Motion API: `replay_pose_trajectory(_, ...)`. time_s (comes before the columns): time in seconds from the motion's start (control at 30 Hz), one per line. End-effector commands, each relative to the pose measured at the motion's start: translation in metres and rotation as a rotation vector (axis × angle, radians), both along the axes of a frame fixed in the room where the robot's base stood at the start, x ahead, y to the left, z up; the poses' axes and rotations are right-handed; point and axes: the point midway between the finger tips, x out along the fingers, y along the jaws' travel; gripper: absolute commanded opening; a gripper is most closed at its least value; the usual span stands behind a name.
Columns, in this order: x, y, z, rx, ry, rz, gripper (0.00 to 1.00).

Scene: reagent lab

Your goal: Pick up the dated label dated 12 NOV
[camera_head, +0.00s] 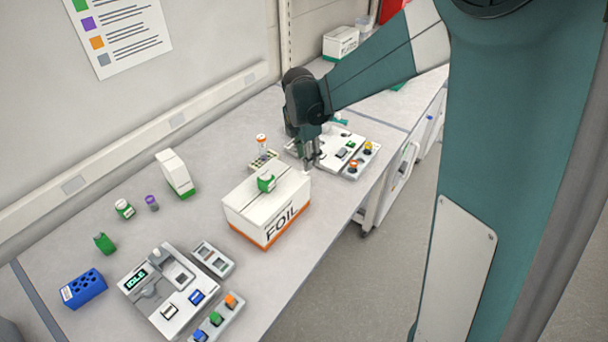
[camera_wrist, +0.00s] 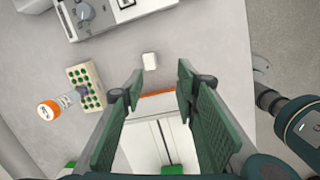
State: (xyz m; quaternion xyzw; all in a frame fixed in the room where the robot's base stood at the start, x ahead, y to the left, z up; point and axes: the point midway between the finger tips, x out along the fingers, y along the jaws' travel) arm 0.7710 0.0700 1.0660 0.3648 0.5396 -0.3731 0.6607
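A small white block (camera_wrist: 150,61) lies on the bench in the wrist view, just past my fingertips. It may be the dated label, but no date can be read on it. My gripper (camera_wrist: 160,92) is open and empty, its two green-padded fingers apart. The block lies ahead of the gap between them, slightly left of its middle. In the head view my gripper (camera_head: 311,163) points down beyond the far end of the FOIL box. No 12 NOV text is legible in either view.
The white FOIL box (camera_head: 262,213), with a green item on top, is close to my gripper. A tube rack (camera_wrist: 86,86) and an orange-capped container (camera_wrist: 48,110) stand to the left in the wrist view. An instrument (camera_wrist: 120,12) lies beyond. Bare bench surrounds the block.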

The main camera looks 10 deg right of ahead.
Motion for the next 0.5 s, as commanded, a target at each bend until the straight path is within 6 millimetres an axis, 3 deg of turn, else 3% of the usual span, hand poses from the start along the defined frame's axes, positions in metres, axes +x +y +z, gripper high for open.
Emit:
replay_pose_trajectory(0.23, 0.021, 0.008, -0.027, -0.031, 0.051, 0.144, 0.3)
replay_pose_trajectory(0.5, 0.027, 0.011, -0.037, -0.042, 0.068, 0.197, 0.3)
